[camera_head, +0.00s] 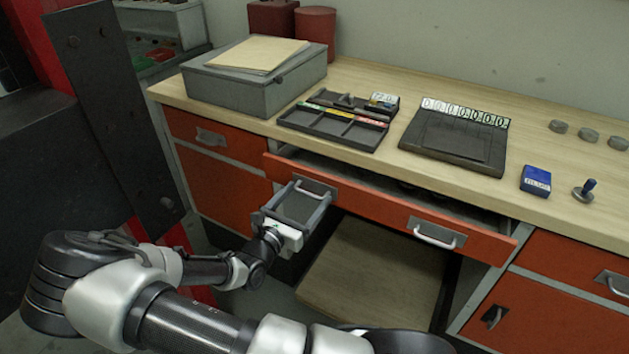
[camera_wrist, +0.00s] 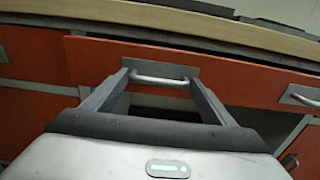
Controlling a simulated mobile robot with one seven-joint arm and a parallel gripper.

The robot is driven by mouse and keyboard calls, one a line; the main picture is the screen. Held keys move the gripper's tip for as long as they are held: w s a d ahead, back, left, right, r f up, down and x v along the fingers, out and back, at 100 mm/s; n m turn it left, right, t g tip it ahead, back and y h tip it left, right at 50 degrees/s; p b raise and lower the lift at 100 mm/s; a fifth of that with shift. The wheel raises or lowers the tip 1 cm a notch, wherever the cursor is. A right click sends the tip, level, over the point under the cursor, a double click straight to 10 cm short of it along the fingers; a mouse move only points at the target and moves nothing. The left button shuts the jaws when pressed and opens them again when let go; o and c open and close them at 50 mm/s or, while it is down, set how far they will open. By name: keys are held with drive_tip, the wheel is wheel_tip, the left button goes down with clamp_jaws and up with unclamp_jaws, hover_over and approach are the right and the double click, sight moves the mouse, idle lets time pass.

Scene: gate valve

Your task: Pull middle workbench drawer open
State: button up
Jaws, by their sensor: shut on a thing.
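The middle workbench drawer (camera_head: 375,202) is a wide orange-red front with two metal handles. It stands partly open, its front out from the bench and a dark gap showing behind its top edge. My gripper (camera_head: 311,190) is at its left handle. In the wrist view, my gripper's two grey fingers (camera_wrist: 158,82) are shut on the left handle (camera_wrist: 158,79), one at each end of the bar. The drawer's right handle (camera_head: 437,237) is free, and it also shows at the right edge of the wrist view (camera_wrist: 305,97). The inside of the drawer is mostly hidden.
The wooden benchtop (camera_head: 380,82) holds a grey box (camera_head: 252,90), a parts tray (camera_head: 335,121), a dark sloped panel (camera_head: 454,137) and a blue box (camera_head: 535,180). A low wooden shelf (camera_head: 375,272) lies under the drawer. A dark post (camera_head: 112,110) stands left of my arm.

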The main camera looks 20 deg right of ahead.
drive_tip(key=p+v, duration=0.3)
drive_tip(key=v, duration=2.1)
drive_tip(key=shift+s, duration=0.35)
drive_tip(key=shift+f, duration=0.1)
drive_tip(key=o, duration=1.2)
drive_tip(key=shift+a, duration=0.1)
drive_tip(key=v, duration=1.7)
drive_tip(key=shift+s+a, duration=0.1)
drive_tip(key=shift+a, duration=0.1)
